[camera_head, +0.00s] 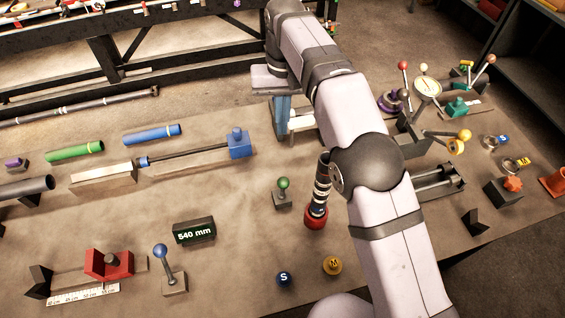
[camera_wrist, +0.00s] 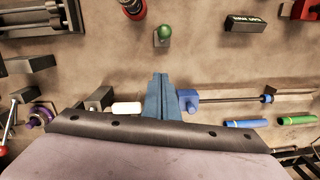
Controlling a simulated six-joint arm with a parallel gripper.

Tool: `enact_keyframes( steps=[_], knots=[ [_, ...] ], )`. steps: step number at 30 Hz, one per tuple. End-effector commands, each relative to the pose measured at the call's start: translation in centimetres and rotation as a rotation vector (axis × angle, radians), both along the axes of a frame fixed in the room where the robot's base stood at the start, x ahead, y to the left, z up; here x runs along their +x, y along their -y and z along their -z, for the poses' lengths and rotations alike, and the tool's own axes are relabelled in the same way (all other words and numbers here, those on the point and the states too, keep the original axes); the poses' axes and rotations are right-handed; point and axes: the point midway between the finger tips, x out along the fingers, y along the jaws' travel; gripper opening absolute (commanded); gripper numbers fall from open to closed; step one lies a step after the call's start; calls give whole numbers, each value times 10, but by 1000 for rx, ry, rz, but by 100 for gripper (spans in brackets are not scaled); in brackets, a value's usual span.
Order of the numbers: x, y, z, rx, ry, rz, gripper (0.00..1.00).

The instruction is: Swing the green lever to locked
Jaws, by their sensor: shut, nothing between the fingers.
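The green lever (camera_head: 283,183) is a small green ball knob on a short stem above a grey block. It stands near the middle of the table, seemingly close to upright. No locked marking is readable.
A black and red upright tool (camera_head: 317,200) stands close right of the lever. A 540 mm display (camera_head: 194,231) and a blue-knobbed lever (camera_head: 161,252) are front left. A blue block with a shaft (camera_head: 239,143) lies left of my gripper. Bare table surrounds the lever's left side.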

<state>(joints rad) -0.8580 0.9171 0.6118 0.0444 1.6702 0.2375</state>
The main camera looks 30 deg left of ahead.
Motion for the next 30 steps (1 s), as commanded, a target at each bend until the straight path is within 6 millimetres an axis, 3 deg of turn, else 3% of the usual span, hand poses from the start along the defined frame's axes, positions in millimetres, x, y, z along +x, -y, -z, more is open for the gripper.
enact_keyframes(
  steps=[11,25,30],
  knots=[
    [-2,0,23,1,1,-1,0],
    [-8,2,101,-2,-2,-1,0],
    [-19,10,100,1,2,-2,0]
  ],
)
